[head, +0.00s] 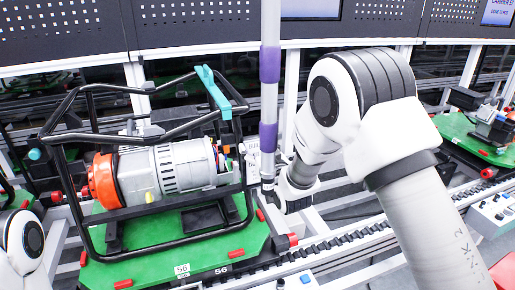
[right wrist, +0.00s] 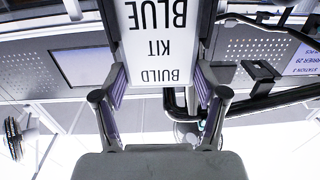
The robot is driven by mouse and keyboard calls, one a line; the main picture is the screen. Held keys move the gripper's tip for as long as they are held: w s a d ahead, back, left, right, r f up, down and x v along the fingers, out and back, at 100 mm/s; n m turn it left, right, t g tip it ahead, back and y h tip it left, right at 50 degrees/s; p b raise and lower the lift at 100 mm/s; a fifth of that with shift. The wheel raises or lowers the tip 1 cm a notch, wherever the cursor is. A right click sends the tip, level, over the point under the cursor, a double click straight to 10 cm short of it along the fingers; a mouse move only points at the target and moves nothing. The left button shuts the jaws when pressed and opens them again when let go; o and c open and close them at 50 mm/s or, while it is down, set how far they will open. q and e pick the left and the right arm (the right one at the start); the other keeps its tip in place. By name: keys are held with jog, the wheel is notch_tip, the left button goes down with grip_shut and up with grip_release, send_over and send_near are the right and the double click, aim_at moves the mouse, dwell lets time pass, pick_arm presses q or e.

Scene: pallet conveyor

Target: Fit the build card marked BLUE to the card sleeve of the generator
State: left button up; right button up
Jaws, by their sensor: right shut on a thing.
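The build card (right wrist: 158,45) is white with BUILD KIT BLUE in dark print, upside down in the right wrist view. My right gripper (right wrist: 158,88) is shut on it, with a finger at each side edge. In the head view my right gripper (head: 274,192) is just right of the generator (head: 175,168), beside its black tube frame (head: 84,215). The generator has an orange end and a grey body. A black bracket (right wrist: 262,72) near a black tube shows at right in the right wrist view; I cannot tell if it is the card sleeve. My left gripper is out of view.
The generator stands on a green pallet (head: 150,262) labelled 56, on the conveyor (head: 340,243). A pole with purple bands (head: 269,100) rises by my right gripper. Another green pallet (head: 470,135) with a machine is at right. A dark perforated panel (head: 55,32) spans the back.

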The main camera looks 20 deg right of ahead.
jog(key=o, duration=1.3)
jog(key=s, duration=1.2)
jog(key=shift+d, duration=0.4)
